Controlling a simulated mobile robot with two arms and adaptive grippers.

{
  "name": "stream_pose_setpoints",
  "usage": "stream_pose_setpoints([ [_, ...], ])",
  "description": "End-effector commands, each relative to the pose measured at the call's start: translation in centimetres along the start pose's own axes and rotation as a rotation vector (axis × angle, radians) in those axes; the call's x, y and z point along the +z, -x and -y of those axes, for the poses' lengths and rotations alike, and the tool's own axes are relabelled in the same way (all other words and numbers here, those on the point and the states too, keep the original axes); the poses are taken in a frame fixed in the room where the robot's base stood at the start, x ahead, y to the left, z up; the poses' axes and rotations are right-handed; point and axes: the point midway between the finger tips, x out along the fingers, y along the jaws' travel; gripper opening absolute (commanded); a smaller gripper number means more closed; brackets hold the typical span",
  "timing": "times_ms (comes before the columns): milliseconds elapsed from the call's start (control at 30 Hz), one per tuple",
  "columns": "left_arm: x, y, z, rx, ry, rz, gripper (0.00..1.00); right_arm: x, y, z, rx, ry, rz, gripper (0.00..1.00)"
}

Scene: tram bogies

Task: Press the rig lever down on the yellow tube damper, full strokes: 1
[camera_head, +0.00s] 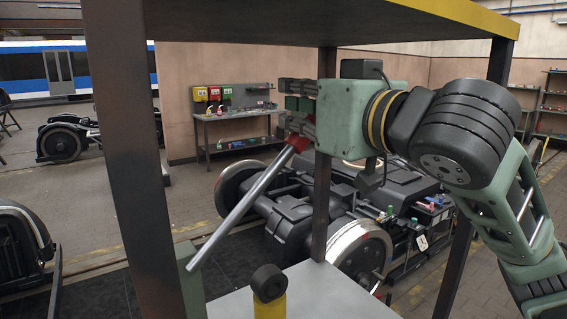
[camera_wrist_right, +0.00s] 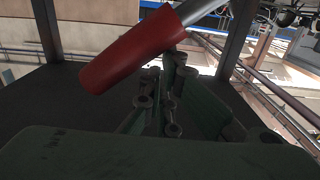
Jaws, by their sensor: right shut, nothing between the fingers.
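The rig lever (camera_head: 240,208) is a silver rod that slants up to the right from the green rig post (camera_head: 190,282). Its red grip (camera_head: 298,142) is at the raised end, just under my right gripper (camera_head: 287,104). My right gripper is shut and empty, its fingers pointing left. In the right wrist view the red grip (camera_wrist_right: 135,52) crosses at the fingertips (camera_wrist_right: 168,85); I cannot tell whether they touch. The yellow tube damper (camera_head: 270,307) stands upright at the bottom with a black eye on top; its lower part is out of frame. My left gripper is not in view.
A rack's dark posts (camera_head: 135,150) and upper shelf (camera_head: 330,20) frame the rig; one post stands right beside my right gripper. A grey plate (camera_head: 320,290) lies behind the damper. A bogie (camera_head: 305,215) and a workbench (camera_head: 240,130) stand beyond.

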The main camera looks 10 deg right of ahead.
Motion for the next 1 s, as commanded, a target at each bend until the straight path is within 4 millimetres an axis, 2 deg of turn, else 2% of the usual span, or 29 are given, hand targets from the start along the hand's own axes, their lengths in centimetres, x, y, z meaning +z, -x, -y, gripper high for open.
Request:
stream_pose_setpoints([
  [267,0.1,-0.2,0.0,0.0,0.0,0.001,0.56,0.2,0.0,-0.2,0.001,-0.001,0.0,0.0],
  [1000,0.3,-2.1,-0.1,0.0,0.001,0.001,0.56,2.7,0.0,-2.7,0.001,-0.001,0.0,0.0],
])
